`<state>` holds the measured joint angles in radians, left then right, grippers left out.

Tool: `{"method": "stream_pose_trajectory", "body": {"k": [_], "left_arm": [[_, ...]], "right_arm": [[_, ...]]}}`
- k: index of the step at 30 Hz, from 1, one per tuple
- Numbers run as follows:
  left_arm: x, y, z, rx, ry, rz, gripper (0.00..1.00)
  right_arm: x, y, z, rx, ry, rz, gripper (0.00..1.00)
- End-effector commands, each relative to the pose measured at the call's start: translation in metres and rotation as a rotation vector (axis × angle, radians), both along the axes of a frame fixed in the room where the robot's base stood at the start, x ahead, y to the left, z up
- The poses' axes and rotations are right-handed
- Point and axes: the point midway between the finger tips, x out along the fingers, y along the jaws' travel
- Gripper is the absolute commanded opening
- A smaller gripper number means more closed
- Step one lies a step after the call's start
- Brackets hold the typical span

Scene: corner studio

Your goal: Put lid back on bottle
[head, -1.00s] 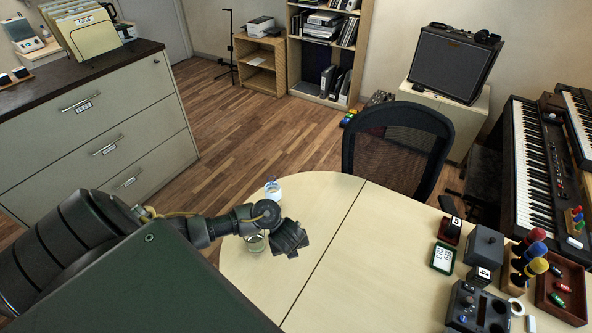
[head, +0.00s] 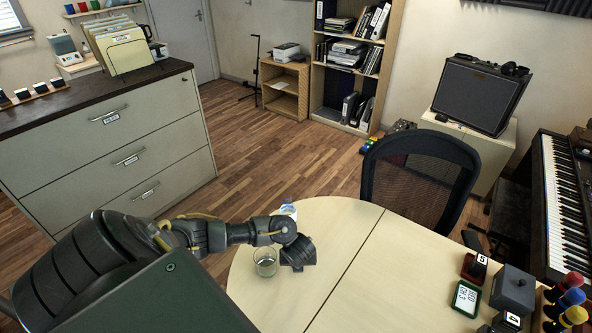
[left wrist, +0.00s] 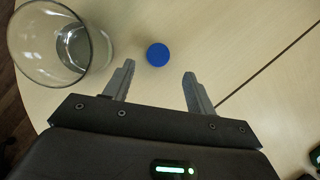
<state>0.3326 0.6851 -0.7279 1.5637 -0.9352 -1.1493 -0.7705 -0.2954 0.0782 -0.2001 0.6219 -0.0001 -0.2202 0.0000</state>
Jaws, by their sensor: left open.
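The blue lid (left wrist: 158,54) lies on the table in the left wrist view, between and just beyond the fingertips of my left gripper (left wrist: 158,69). My left gripper is open and empty, and it also shows in the head view (head: 298,252) over the left part of the table. The lid is hidden in the head view. The bottle (head: 288,209) stands at the table's far left edge, mostly hidden behind my left arm, with only its upper part showing. My right gripper is not in view.
A clear glass (head: 265,262) stands on the table (head: 355,290) right beside my left gripper; it is large at upper left in the left wrist view (left wrist: 98,50). A black chair (head: 418,180) is behind the table. Small devices, including a green-framed display (head: 466,298), stand at right.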

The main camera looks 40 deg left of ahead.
Motion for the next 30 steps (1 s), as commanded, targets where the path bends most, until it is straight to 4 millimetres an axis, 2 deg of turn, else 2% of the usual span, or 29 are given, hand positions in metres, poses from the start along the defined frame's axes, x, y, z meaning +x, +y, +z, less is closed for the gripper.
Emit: {"method": "stream_pose_trajectory", "body": {"k": [10, 21, 30], "left_arm": [[0.001, 0.001, -0.002, 0.0, -0.001, 0.001, 0.56], [0.01, 0.017, -0.043, 0.001, 0.001, 0.003, 0.56], [0.012, 0.019, -0.049, -0.001, -0.001, 0.001, 0.56]], "right_arm": [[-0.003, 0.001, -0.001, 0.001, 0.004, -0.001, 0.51], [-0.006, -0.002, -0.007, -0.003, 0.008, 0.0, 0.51], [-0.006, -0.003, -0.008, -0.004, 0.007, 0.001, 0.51]]}}
